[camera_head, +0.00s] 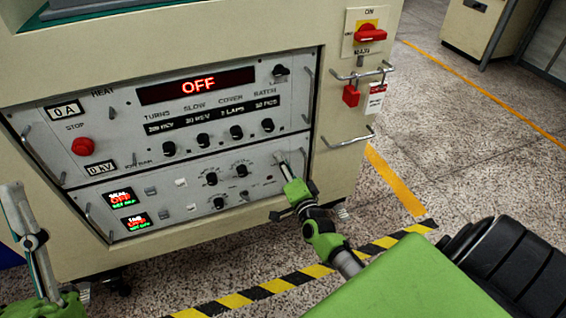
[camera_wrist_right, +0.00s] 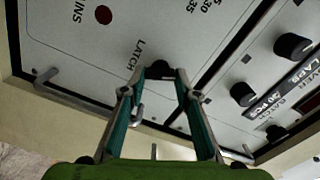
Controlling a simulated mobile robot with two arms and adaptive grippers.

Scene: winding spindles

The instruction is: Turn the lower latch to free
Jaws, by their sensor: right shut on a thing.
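The lower latch (camera_wrist_right: 158,68) is a small dark knob on the lower grey panel (camera_head: 160,198), with the word LATCH printed beside it in the right wrist view. My right gripper (camera_head: 282,163) reaches the panel's upper right part. In the right wrist view my right gripper (camera_wrist_right: 161,76) has its two fingertips closed around the latch, one on each side. The fingers hide part of the latch, and its turn angle cannot be read. Part of my left arm and gripper (camera_head: 28,228) stands at the left edge of the head view, its jaws unclear.
Above is a panel with a red OFF display (camera_head: 198,86), several black knobs and a red stop button (camera_head: 83,146). Metal handles (camera_head: 307,96) flank the panels. A red rotary switch (camera_head: 370,35) and hanging red lock (camera_head: 350,95) are at the right. Floor is open beyond.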

